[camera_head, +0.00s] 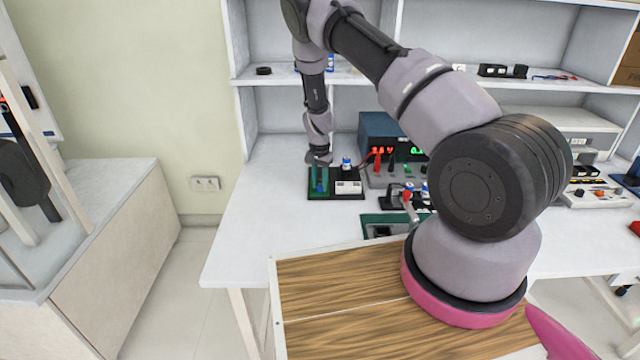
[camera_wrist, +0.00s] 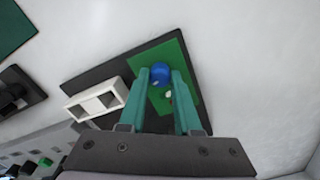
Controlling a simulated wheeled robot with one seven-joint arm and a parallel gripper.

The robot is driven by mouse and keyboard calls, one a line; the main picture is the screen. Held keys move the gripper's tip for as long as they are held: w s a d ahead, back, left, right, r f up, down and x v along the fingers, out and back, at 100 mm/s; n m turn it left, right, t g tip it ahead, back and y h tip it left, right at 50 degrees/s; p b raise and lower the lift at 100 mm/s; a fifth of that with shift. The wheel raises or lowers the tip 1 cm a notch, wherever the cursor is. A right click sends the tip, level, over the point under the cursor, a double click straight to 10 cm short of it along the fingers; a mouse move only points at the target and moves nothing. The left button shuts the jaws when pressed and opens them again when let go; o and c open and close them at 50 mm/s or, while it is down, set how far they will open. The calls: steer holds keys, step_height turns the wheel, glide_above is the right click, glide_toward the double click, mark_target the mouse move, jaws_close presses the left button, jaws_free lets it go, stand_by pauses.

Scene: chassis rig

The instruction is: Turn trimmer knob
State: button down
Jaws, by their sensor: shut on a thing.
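The trimmer knob (camera_wrist: 160,72) is a round blue knob on a green board (camera_wrist: 188,66), which lies on a black base (camera_wrist: 82,77). My gripper (camera_wrist: 160,82) points down at the board, its two teal fingers on either side of the blue knob and shut on it. In the head view, my gripper (camera_head: 319,185) is over the left part of the black base (camera_head: 335,198). The knob is mostly hidden there between the fingers. A small pale part (camera_wrist: 168,94) shows on the green board beside the knob, between the fingers.
A white block with dark openings (camera_wrist: 97,100) sits on the base next to the green board. A blue power supply (camera_head: 378,130) with red leads and a small bottle (camera_head: 346,164) stand close by. The white table (camera_head: 250,220) is clear to the left.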

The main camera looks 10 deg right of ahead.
mark_target(320, 185)
steer(key=c, duration=0.6)
jaws_free()
step_height(320, 185, up, 11)
stand_by(0.3)
